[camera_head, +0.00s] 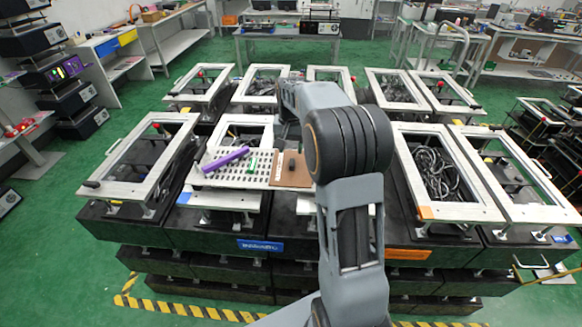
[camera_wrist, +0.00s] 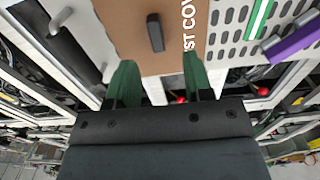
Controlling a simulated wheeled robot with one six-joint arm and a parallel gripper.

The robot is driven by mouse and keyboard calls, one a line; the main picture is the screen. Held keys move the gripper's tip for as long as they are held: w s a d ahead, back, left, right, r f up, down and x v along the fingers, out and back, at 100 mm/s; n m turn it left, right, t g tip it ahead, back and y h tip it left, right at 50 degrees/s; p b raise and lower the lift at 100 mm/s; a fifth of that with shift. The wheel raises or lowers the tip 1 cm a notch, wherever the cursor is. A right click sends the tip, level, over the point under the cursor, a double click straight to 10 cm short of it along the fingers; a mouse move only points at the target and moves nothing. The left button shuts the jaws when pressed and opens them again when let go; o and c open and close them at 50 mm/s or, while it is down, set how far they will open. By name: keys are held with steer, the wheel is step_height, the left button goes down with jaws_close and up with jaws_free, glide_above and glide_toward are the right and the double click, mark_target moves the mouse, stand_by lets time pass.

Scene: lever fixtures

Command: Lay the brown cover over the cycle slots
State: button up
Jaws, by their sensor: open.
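The brown cover (camera_head: 286,170) lies flat at the right end of a pale plate with rows of slots (camera_head: 222,180), beside the slots, which are uncovered. In the wrist view the brown cover (camera_wrist: 125,25) has a dark upright handle (camera_wrist: 155,32) and partly cut-off white lettering. The slotted plate (camera_wrist: 232,45) is to its right there. My gripper (camera_wrist: 158,78) is open and empty; its two green fingers are spread near the cover's edge, with the handle beyond them, between their lines. My arm hides the gripper in the head view.
A purple bar (camera_head: 225,158) and a green-and-white piece (camera_head: 251,163) lie on the slotted plate. Metal-framed fixtures stand all around, including an open frame (camera_head: 140,160) at left and one with dark chains (camera_head: 440,175) at right. Red-knobbed levers (camera_wrist: 181,99) show below the plate.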

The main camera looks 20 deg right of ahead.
mark_target(292, 162)
steer(key=shift+s+d+f+p, duration=0.1)
steer(key=shift+f+p, duration=0.2)
steer(key=shift+f, duration=1.2)
steer(key=shift+s+f+p, duration=0.1)
steer(key=shift+f+p, duration=0.15)
steer(key=shift+f, duration=1.25)
jaws_close()
